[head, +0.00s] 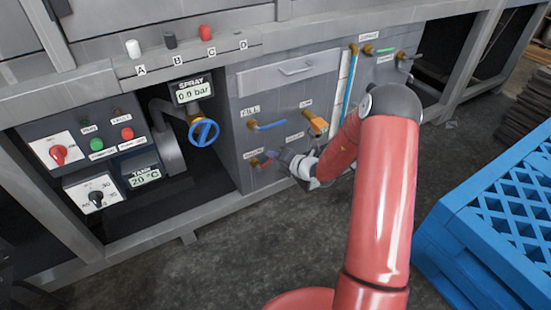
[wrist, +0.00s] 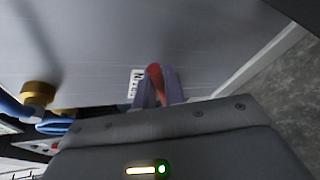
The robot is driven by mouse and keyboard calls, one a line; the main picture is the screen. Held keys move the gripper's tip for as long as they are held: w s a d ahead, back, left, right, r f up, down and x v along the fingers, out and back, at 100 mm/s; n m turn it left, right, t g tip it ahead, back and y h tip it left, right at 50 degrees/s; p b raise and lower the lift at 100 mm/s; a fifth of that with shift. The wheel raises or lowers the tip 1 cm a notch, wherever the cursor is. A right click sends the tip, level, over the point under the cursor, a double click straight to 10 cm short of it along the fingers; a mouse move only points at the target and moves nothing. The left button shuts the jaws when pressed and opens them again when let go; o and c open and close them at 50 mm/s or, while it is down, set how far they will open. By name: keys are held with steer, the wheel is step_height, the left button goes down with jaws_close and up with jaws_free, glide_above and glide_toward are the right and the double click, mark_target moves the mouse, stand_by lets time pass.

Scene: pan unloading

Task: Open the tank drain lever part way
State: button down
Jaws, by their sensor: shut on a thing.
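The red drain lever (wrist: 155,73) is on the grey front panel, low down. In the wrist view its red handle lies between the two purple fingers of my gripper (wrist: 158,92), which are shut on it. A white label beside it is partly hidden. In the head view my gripper (head: 272,157) reaches the lever from the right. The lever's brass fitting (head: 256,162) shows just left of the fingers. The fingers and wrist hide most of the handle, so its exact angle is hard to tell.
A blue handwheel (head: 204,131) and a control box (head: 95,140) stand left. A blue crate (head: 490,225) is on the floor at right. The floor in front is clear.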

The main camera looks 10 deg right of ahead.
steer(key=shift+s+a+r+n+h, duration=0.1)
steer(key=shift+a+r+n+h, duration=0.2)
steer(key=shift+n, duration=0.2)
steer(key=c, duration=1.5)
jaws_free()
steer(key=shift+d+r, duration=0.1)
steer(key=v, duration=0.7)
steer(key=shift+s+d+r+p, duration=0.15)
steer(key=shift+s+p, duration=0.2)
